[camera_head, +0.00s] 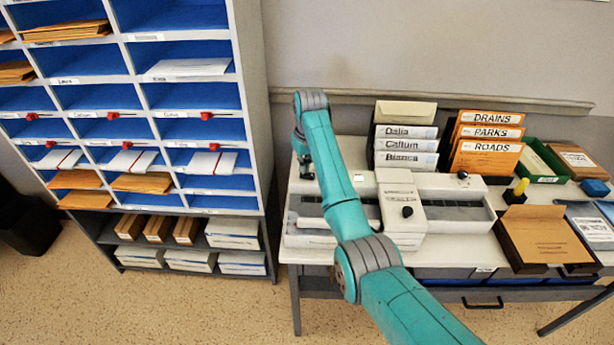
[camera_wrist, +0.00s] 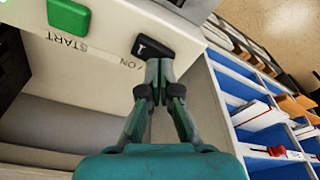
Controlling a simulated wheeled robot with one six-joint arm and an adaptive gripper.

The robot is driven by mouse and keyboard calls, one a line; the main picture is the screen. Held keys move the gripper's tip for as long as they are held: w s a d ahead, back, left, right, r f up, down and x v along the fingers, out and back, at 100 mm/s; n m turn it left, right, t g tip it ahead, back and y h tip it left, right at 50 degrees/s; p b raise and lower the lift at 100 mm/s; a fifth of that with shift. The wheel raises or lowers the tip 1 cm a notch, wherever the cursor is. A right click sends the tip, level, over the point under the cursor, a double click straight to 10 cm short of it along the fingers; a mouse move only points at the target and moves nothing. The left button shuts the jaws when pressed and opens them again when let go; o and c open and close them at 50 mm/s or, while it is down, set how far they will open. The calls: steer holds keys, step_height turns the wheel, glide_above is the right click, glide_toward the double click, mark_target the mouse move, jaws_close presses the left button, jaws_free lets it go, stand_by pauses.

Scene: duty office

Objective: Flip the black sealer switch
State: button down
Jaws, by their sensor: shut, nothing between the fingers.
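The black sealer switch (camera_wrist: 153,47) shows in the wrist view on the pale machine housing (camera_wrist: 105,75), with an "ON" label beside it. A green START button (camera_wrist: 68,17) sits to its left on the same face. My gripper (camera_wrist: 159,68) is shut and empty, its fingertips at the lower edge of the switch; I cannot tell whether they touch it. In the head view my gripper (camera_head: 305,170) hangs over the left end of the white machine (camera_head: 305,240) on the table. My arm hides part of the machine, and the switch cannot be made out there.
A blue-lined pigeonhole shelf (camera_head: 240,120) with envelopes and red flags stands left of the table (camera_head: 345,150). Files labelled Dalia, Callum and Bianca (camera_head: 405,145) and orange files (camera_head: 490,145) stand behind the machine. A brown box (camera_head: 540,235) is at the right.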

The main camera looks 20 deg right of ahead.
steer(key=shift+f, duration=0.6)
stand_by(0.3)
steer(key=shift+r, duration=3.5)
